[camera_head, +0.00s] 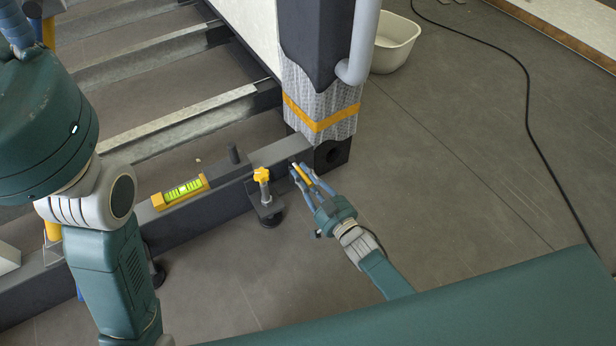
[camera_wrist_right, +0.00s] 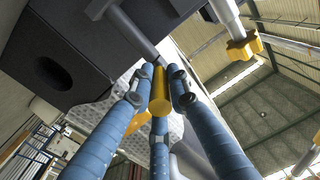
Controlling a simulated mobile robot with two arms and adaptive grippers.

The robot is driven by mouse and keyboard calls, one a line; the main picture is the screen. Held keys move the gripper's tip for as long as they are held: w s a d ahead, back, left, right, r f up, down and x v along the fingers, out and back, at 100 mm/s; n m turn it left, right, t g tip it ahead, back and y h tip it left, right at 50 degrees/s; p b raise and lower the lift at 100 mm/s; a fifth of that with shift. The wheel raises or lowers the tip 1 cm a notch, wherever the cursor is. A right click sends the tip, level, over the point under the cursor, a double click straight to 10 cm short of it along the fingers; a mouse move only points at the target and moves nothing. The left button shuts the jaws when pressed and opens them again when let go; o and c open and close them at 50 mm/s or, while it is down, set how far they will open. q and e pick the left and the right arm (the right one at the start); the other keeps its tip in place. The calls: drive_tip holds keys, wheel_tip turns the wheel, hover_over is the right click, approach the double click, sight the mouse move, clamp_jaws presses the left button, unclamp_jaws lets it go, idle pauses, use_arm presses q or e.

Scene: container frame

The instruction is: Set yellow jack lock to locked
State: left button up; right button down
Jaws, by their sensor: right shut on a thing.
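A yellow cylindrical lock handle (camera_wrist_right: 160,100) sits between the blue fingers of my right gripper (camera_wrist_right: 159,94), with a grey rod running from it toward the dark frame. In the head view my right gripper (camera_head: 303,176) is shut on this yellow handle (camera_head: 304,174) beside the frame's corner. The fingers hide part of the handle, and I cannot tell its lock position. A jack with a yellow star knob (camera_head: 262,174) stands left of the gripper; the knob also shows in the right wrist view (camera_wrist_right: 243,45). My left arm is in view, but its gripper is not.
A yellow spirit level (camera_head: 181,192) lies on the dark frame beam (camera_head: 205,206). A wrapped post (camera_head: 318,105) with an orange strap rises at the frame's corner. A white tub (camera_head: 395,42) and a black cable (camera_head: 527,105) lie behind. The floor right of the frame is mostly clear.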

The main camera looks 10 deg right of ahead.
sight(303, 174)
drive_tip(key=shift+s+f, duration=0.15)
drive_tip(key=shift+f, duration=0.1)
drive_tip(key=c, duration=1.7)
unclamp_jaws()
drive_tip(key=shift+o, duration=0.3)
drive_tip(key=shift+r, duration=0.1)
drive_tip(key=shift+r, duration=0.1)
wheel_tip(303, 174, up, 10)
drive_tip(key=shift+f, duration=0.1)
